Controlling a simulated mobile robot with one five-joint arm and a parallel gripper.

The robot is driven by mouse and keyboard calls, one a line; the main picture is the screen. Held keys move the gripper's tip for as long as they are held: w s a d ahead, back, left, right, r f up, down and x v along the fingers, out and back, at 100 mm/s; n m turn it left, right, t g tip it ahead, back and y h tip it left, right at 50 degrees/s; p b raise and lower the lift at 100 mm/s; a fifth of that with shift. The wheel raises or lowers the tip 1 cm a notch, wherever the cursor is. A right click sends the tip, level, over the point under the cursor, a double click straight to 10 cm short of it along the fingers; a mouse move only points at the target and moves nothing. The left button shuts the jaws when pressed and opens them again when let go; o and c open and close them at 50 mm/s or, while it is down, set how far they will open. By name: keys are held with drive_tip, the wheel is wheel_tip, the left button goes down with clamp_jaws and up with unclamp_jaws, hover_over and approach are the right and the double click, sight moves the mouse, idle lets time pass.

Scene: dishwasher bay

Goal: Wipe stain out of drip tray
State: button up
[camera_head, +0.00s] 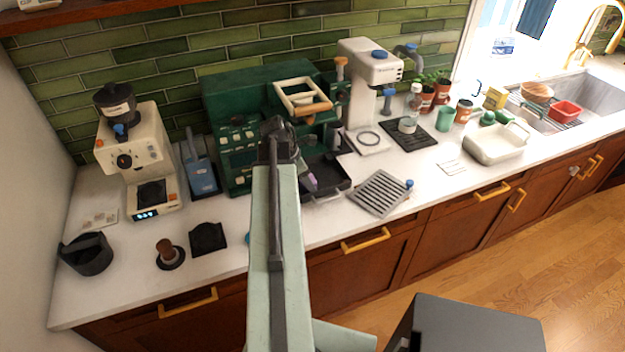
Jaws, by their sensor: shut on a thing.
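The dark drip tray (333,191) sits on the counter at the foot of the green espresso machine (240,90). My arm reaches up the middle of the picture, and my gripper (303,166) is at the tray's left side. It is shut on a small purple thing (311,184), perhaps a cloth or sponge, which shows at the tray's left part. I cannot tell if it touches the tray floor. No stain can be made out; my arm and gripper hide part of the tray.
A grey slatted grate (381,193) lies on the counter right of the tray. A cream grinder (138,150), a blue dustpan-like thing (202,176) and a tamper (169,253) stand left. A white machine (367,75) stands right. Some counter (425,182) beyond the grate is clear.

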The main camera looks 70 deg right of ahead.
drive_tip(key=shift+w+a, duration=0.75)
drive_tip(key=shift+w, duration=0.2)
drive_tip(key=shift+r, duration=0.1)
wheel_tip(320, 180, up, 6)
drive_tip(key=p, duration=0.6)
wheel_tip(320, 180, up, 3)
drive_tip(key=p, duration=0.3)
drive_tip(key=shift+r, duration=0.1)
